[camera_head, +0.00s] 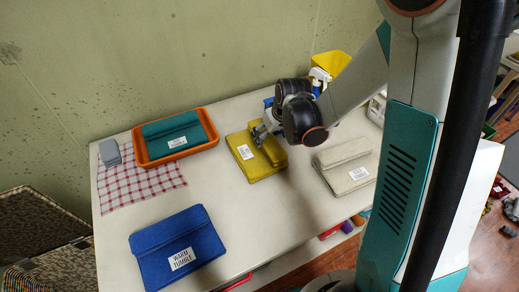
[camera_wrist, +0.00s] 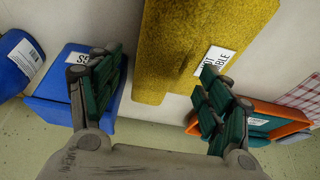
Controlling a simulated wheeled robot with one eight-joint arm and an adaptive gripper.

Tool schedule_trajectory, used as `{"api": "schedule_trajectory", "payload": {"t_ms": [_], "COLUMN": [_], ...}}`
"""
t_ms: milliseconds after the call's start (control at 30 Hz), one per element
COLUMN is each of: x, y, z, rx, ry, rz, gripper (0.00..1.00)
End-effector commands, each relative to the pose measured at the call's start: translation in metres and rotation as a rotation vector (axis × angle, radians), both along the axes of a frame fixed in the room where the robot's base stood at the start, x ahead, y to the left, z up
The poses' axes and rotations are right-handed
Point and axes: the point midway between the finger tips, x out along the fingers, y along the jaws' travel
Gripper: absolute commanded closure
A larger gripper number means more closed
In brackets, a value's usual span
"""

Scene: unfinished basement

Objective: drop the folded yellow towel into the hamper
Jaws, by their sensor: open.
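The folded yellow towel (camera_head: 268,160) lies flat on the white table, with a white label at its left side. My gripper (camera_head: 262,133) is over the towel's far part, pointing down. In the wrist view, the towel (camera_wrist: 185,50) appears between and beyond my open gripper (camera_wrist: 160,88); one finger overlaps its label. Nothing is held. I cannot tell whether the fingers touch the towel. A dark woven hamper (camera_head: 52,232) stands on the floor left of the table, partly cut off by the frame; its inside is hard to make out.
A blue folded towel (camera_head: 165,238) and a beige one (camera_head: 345,157) lie nearby. A blue box (camera_wrist: 52,84) and blue bottle (camera_wrist: 18,55) stand behind the gripper.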

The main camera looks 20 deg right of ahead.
Motion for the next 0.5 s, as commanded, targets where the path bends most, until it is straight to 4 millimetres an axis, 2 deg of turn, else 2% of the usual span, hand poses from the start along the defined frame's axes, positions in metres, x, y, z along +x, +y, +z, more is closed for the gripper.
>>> {"api": "schedule_trajectory", "payload": {"t_ms": [167,400,500], "x": [0.007,0.023,0.024], "y": [0.001,0.002,0.003], "z": [-0.014,-0.044,-0.047], "rx": [0.0,0.0,-0.001], "ry": [0.0,0.0,0.0], "rz": [0.0,0.0,0.0], "gripper": [0.28,0.28,0.28]}}
